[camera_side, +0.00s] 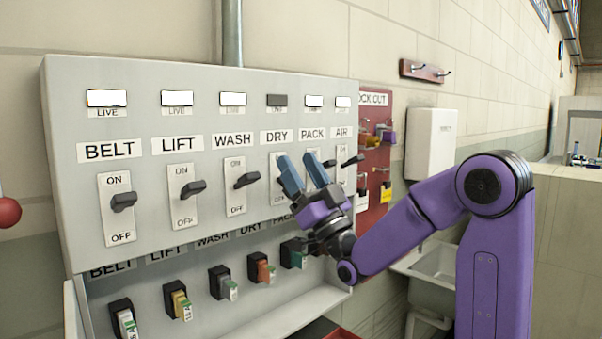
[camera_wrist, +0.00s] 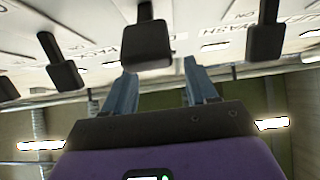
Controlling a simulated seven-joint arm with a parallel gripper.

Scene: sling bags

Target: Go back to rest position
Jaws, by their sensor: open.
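My gripper (camera_side: 303,168) is open, its two blue fingers apart with nothing seen between them. In the side view it is in front of the panel (camera_side: 215,140), over the DRY and PACK switches, which it partly hides. I cannot tell whether it touches one. The BELT (camera_side: 123,201), LIFT (camera_side: 193,188), WASH (camera_side: 247,179) and AIR (camera_side: 352,161) switch handles show clear of it. In the wrist view my gripper (camera_wrist: 160,75) points at the panel, with a black switch handle (camera_wrist: 147,42) close beyond the fingertips.
The DRY lamp (camera_side: 277,100) is dark; the other lamps are lit. Several padlock-like pieces, such as an orange one (camera_side: 264,271), line the lower panel. A red lock-out board (camera_side: 373,210), a white dispenser (camera_side: 431,144) and a sink (camera_side: 433,265) are to the right.

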